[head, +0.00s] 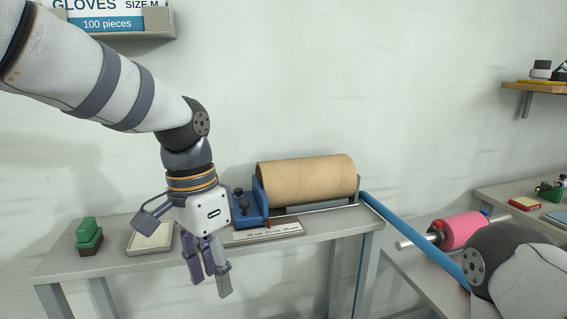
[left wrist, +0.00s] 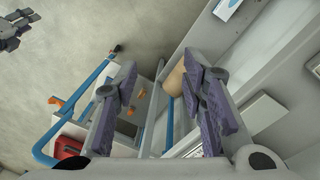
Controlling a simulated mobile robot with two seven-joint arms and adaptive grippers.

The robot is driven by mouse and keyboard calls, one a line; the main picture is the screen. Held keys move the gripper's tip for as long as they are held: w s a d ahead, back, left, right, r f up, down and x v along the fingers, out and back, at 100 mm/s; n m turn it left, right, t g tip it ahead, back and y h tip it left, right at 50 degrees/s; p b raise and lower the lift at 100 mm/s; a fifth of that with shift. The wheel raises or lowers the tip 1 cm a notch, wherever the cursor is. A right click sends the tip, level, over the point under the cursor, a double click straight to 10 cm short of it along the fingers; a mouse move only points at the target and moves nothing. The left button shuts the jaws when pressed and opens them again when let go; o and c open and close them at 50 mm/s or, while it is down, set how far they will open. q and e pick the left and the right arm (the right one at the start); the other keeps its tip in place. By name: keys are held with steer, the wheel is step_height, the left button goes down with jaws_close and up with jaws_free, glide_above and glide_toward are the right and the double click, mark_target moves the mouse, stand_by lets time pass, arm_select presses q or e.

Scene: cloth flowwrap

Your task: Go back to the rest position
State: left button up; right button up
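My left gripper (head: 209,283) hangs from the left arm in front of the grey table (head: 318,228), fingers pointing down. In the left wrist view the two purple-padded fingers (left wrist: 160,85) are spread apart with nothing between them. My right arm (head: 515,275) shows only as a dark joint and white link at the bottom right of the head view. A small dark gripper-like part (left wrist: 14,28), perhaps my right gripper, shows at the top left of the left wrist view. Its fingers are too small to judge.
On the table are a brown paper roll (head: 306,178) in a blue holder, green blocks (head: 89,235) and a white pad (head: 150,238). A blue rail (head: 413,239) runs right of it. A pink roll (head: 464,229) lies near my right arm. A glove box (head: 105,16) is on the shelf above.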

arm_select(q)
steer(key=s+a+f+n, duration=0.1)
steer(key=s+f, duration=0.2)
steer(key=f, duration=0.5)
steer(key=s+a+f+n+g+h, duration=0.1)
steer(key=s+f+n, duration=0.1)
steer(key=f, duration=0.5)
steer(key=s+a+f+n, duration=0.1)
steer(key=s+f, duration=0.2)
steer(key=f, duration=0.5)
steer(key=s+a+f+n+y, duration=0.1)
steer(key=s+a+f, duration=0.3)
steer(key=s, duration=0.7)
steer(key=s+a+f+n+y, duration=0.1)
steer(key=s+a+f+n, duration=0.3)
steer(key=s, duration=0.8)
steer(key=shift+a+f, duration=0.4)
steer(key=shift+f, duration=0.3)
